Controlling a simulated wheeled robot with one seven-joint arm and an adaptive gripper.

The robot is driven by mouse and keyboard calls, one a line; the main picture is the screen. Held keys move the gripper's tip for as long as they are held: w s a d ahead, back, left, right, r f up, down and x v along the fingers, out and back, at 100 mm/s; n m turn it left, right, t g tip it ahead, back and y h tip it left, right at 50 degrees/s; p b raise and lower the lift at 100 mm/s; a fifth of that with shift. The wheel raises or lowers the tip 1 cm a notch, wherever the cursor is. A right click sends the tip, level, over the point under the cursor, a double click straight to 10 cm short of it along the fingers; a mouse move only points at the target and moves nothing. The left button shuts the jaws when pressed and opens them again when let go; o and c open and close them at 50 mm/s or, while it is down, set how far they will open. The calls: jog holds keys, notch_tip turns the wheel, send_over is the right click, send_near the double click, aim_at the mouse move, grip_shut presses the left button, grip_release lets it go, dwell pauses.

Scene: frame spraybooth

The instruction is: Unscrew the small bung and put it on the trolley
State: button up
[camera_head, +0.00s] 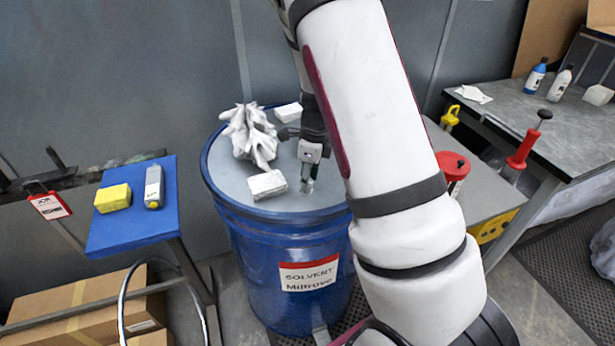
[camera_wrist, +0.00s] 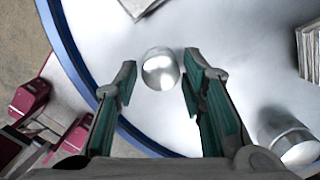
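A silvery round bung (camera_wrist: 160,70) shows in the wrist view on the pale lid of the blue drum (camera_head: 285,240). My gripper (camera_wrist: 160,82) is open, with a green-padded finger on either side of it and gaps between. A second, larger-looking silvery cylinder (camera_wrist: 287,136) stands at the lower right of that view. In the head view my gripper (camera_head: 309,180) points down at the lid's right part; the bungs there are hidden or too small to tell. A grey-topped unit with a yellow end (camera_head: 482,205), perhaps the trolley, stands right of the drum, partly behind my arm.
A crumpled white cloth (camera_head: 250,135) and white blocks (camera_head: 267,185) lie on the lid near my gripper. A red can (camera_head: 453,166) stands on the grey unit. A blue board (camera_head: 135,225) with a yellow sponge (camera_head: 113,198) is at left. A bench (camera_head: 520,110) stands at right.

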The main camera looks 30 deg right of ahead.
jog(key=c, duration=0.8)
jog(key=n, duration=0.4)
jog(key=shift+w+n+b, duration=0.1)
jog(key=shift+n+b, duration=0.2)
jog(key=shift+n+g, duration=0.3)
jog(key=shift+n, duration=0.1)
jog(key=n, duration=0.3)
jog(key=shift+n, duration=0.4)
jog(key=shift+w+n+g+b, duration=0.1)
jog(key=shift+n+g+b, duration=0.25)
jog(key=shift+n, duration=1.95)
